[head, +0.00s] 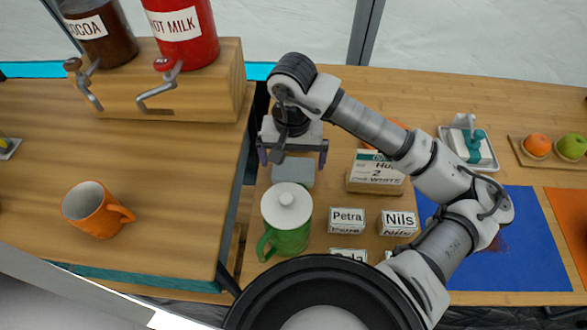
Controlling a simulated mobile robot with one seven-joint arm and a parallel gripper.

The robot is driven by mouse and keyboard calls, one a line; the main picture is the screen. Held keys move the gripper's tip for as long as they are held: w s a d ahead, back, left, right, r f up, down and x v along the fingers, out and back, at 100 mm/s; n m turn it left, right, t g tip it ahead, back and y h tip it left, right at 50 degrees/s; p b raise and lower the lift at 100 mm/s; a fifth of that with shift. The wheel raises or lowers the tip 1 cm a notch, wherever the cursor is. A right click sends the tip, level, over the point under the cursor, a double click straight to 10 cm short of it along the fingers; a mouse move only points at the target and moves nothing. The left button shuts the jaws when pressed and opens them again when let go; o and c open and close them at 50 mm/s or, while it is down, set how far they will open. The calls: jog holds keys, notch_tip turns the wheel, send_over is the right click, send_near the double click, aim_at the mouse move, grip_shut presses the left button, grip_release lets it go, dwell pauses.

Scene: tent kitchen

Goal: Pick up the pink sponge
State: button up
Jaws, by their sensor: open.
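I cannot make out a pink sponge in the head view; my arm hides part of the counter. My gripper (293,158) is open, pointing down, with its two fingers spread apart. A grey-blue block (293,172) lies just below and in front of it, between the fingers as seen from here. I cannot tell whether the fingers touch it.
A green lidded mug (288,225) stands just in front of the block. Name cards (347,220) and a card box (375,175) are to the right. An orange mug (92,210) and wooden drink stand (200,90) are left. A blue mat (520,245) lies right.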

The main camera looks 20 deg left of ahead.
jog(key=shift+w+f, duration=0.15)
jog(key=shift+f, duration=1.6)
jog(key=shift+c, duration=0.4)
jog(key=c, duration=0.7)
jog(key=shift+d, duration=0.1)
notch_tip(320, 180, up, 20)
jog(key=shift+r+b, duration=0.1)
jog(key=shift+b, duration=0.4)
